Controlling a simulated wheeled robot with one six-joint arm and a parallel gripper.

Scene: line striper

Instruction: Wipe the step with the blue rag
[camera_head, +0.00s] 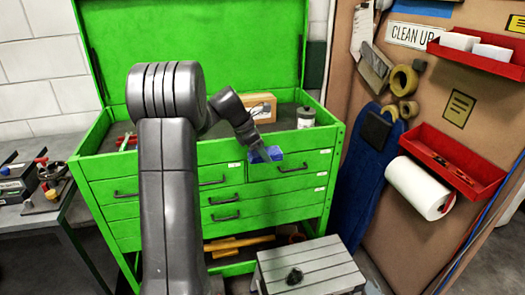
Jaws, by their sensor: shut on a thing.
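The blue rag (270,154) shows at the end of my arm, in front of the upper drawers of the green tool chest. My gripper (262,150) is shut on the rag and holds it up in the air, above and behind the step. The fingertips are small and partly hidden by the rag. The grey slatted step (322,266) stands on the floor at the lower right of the chest. A dark lump or smudge (294,276) is on its top; I cannot tell what it is.
The open green tool chest (325,140) holds a wooden box (258,108) and a can (306,118) on top. A pegboard wall with red trays (425,150) and a paper roll (420,188) stands at the right. A grey bench (40,212) with tools is at the left.

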